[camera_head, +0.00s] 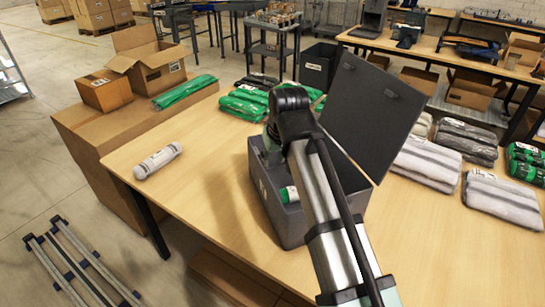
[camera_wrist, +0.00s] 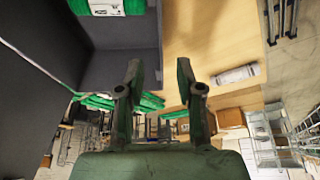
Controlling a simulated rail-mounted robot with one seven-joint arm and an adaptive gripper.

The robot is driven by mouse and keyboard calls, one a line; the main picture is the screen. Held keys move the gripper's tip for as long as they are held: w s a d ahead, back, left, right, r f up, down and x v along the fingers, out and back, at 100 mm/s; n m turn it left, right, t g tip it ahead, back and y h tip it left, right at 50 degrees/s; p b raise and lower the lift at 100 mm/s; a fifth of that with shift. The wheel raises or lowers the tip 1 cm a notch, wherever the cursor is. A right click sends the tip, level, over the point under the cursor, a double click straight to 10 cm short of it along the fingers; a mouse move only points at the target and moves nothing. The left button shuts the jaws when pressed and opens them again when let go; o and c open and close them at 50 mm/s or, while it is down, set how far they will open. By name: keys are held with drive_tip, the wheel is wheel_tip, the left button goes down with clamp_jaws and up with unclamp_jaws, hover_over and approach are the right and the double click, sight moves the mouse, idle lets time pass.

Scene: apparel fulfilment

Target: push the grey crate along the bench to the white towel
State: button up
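The grey crate (camera_head: 262,200) stands upright on the bench (camera_head: 215,150), its lid (camera_head: 372,112) open and leaning to the right. A green-and-white packet (camera_wrist: 108,6) lies inside it. A rolled white towel (camera_head: 158,161) lies alone near the bench's left edge, apart from the crate; it also shows at the right of the wrist view (camera_wrist: 236,75). My gripper (camera_wrist: 160,68) is open, fingers apart with nothing held between them. It is at the crate's far side, one finger over the crate wall's edge in the wrist view; contact cannot be told. My arm hides it in the head view.
Bare bench lies between crate and towel. Green packs (camera_head: 243,103) lie behind the crate, and striped grey-white packs (camera_head: 428,160) to the right. Cardboard boxes (camera_head: 150,62) stand beyond the bench's left end.

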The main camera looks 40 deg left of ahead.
sight(267, 183)
drive_tip(key=p+x, duration=0.2)
drive_tip(key=x, duration=1.5)
drive_tip(key=shift+f+p, duration=0.25)
drive_tip(key=shift+p, duration=0.05)
drive_tip(key=shift+c, duration=0.3)
clamp_jaws()
